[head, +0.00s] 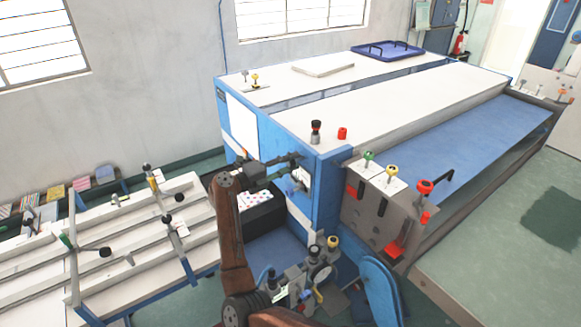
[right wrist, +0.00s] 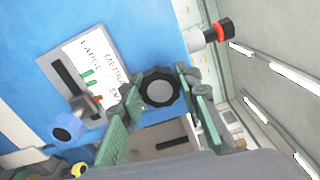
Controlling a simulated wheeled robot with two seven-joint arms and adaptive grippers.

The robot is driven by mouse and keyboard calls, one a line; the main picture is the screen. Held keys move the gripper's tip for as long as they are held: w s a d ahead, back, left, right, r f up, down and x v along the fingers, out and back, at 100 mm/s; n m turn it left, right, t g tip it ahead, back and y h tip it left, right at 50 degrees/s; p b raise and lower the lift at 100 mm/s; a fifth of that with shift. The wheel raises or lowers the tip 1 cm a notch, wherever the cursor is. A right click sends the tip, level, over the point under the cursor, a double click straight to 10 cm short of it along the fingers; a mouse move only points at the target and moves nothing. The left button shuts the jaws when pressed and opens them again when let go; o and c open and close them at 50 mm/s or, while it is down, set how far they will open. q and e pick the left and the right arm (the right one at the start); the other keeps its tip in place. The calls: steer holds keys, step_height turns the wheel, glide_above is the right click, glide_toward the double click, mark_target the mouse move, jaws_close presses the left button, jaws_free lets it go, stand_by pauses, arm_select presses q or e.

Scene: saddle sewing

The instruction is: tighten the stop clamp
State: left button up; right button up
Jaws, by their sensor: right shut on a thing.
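In the right wrist view, a round black knob (right wrist: 160,88) with a grey centre sits between the fingertips of my right gripper (right wrist: 158,90). The green-padded fingers are shut on it, one on each side. To its left is a pale plate (right wrist: 90,68) marked LARGE and MEDIUM, with a dark slot and a blue knob (right wrist: 68,127). In the head view, my right gripper (head: 290,162) is at the near end of the blue-and-white machine (head: 330,215), beside that plate; the black knob cannot be made out there. My left gripper is not in view.
A grey bracket (head: 370,210) with coloured knobs stands right of my gripper. A white slatted bench (head: 205,225) stands left.

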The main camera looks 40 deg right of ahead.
steer(key=shift+f+m+b, duration=0.15)
steer(key=shift+m+b, duration=0.15)
steer(key=shift+m, duration=0.2)
steer(key=o, duration=1.2)
steer(key=w+a, duration=0.1)
steer(key=a, duration=1.1)
steer(key=shift+w, duration=0.2)
steer(key=shift+r, duration=0.2)
